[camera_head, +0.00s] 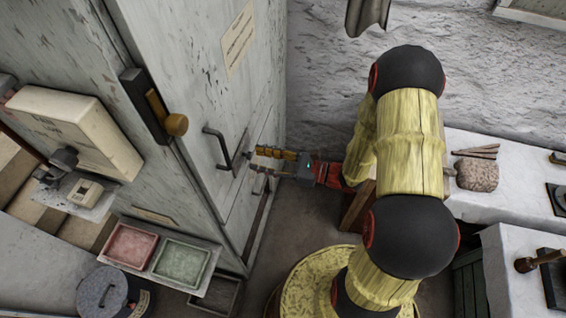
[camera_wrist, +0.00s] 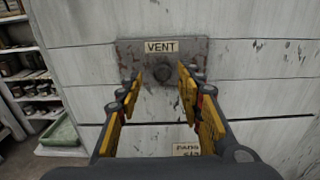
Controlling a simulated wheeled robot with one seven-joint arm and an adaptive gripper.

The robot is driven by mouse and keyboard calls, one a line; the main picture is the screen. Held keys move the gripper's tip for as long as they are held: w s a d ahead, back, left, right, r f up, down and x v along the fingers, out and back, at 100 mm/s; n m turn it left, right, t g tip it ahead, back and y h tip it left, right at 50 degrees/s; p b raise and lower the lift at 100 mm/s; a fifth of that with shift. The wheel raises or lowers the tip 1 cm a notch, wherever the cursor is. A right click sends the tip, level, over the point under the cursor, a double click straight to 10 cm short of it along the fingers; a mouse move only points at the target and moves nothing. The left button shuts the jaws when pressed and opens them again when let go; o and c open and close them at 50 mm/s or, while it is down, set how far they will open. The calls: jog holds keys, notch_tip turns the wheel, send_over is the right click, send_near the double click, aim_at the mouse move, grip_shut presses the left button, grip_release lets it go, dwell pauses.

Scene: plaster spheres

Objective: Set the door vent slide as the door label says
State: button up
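The pale, worn door (camera_head: 205,95) stands at the left in the head view. Its paper label (camera_head: 237,37) is near the top, with text too small to read. In the wrist view, a grey metal vent plate (camera_wrist: 135,56) with a "VENT" tag (camera_wrist: 161,47) is straight ahead. A dark round knob (camera_wrist: 163,77) sits at its middle; the slide's setting cannot be told. My gripper (camera_head: 253,160) is at the door face, beside the bar handle (camera_head: 222,145). In the wrist view, its fingers (camera_wrist: 160,82) are open, left and right of the knob, with nothing visibly held.
A partly hidden "PADS" label (camera_wrist: 187,150) is below the plate. A latch with a tan knob (camera_head: 176,124) sticks out at the door's left edge. Red (camera_head: 130,244) and green (camera_head: 180,262) trays stand lower left. A cloth-covered table (camera_head: 515,175) is at right.

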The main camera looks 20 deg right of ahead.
jog(key=v, duration=1)
jog(key=shift+s+d, duration=0.1)
